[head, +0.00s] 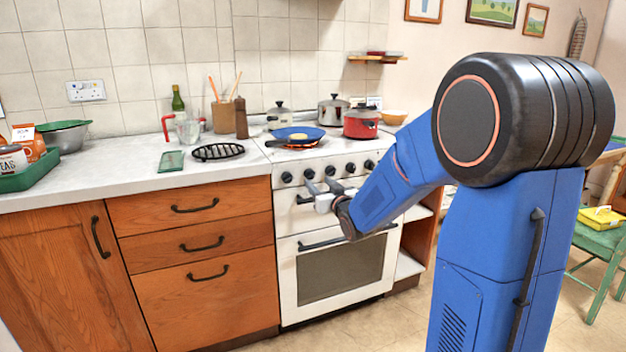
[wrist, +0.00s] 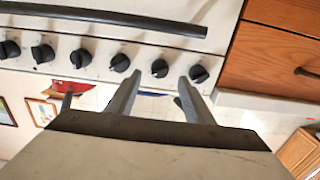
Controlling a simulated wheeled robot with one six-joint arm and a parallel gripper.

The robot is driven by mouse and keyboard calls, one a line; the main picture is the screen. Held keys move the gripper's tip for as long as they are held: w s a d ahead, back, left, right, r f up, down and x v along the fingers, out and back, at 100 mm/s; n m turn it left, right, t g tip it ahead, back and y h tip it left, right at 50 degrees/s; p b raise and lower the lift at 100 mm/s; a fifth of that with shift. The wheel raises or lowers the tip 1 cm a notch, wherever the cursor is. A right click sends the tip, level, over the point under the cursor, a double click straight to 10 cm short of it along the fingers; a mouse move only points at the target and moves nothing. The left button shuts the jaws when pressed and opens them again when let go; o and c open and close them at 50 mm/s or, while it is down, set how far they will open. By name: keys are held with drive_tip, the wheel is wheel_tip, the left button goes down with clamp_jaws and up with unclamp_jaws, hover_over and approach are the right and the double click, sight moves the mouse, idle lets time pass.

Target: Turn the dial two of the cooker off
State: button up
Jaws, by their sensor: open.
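The white cooker (head: 345,270) has a row of black dials on its front panel. In the wrist view the cooker appears upside down, with the drawers to the right. The second dial from the drawers (wrist: 160,68) lies between the lines of my fingers; it also shows in the head view (head: 308,174). My gripper (wrist: 158,79) is open and empty, its fingers pointing at the panel on either side of that dial. In the head view my gripper (head: 320,184) is just in front of the left dials. Whether it touches the dial, I cannot tell. No dial labels are readable.
A blue frying pan (head: 312,133) sits on the hob over an orange glow. A red pot (head: 361,123) stands to its right. The oven handle (head: 320,244) runs below the panel. Wooden drawers (head: 190,212) adjoin on the left. A black trivet (head: 218,152) lies on the worktop.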

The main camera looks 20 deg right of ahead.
sight(312, 177)
drive_tip(key=shift+w+a, duration=0.1)
drive_tip(key=shift+w, duration=2.85)
drive_tip(key=c, duration=1)
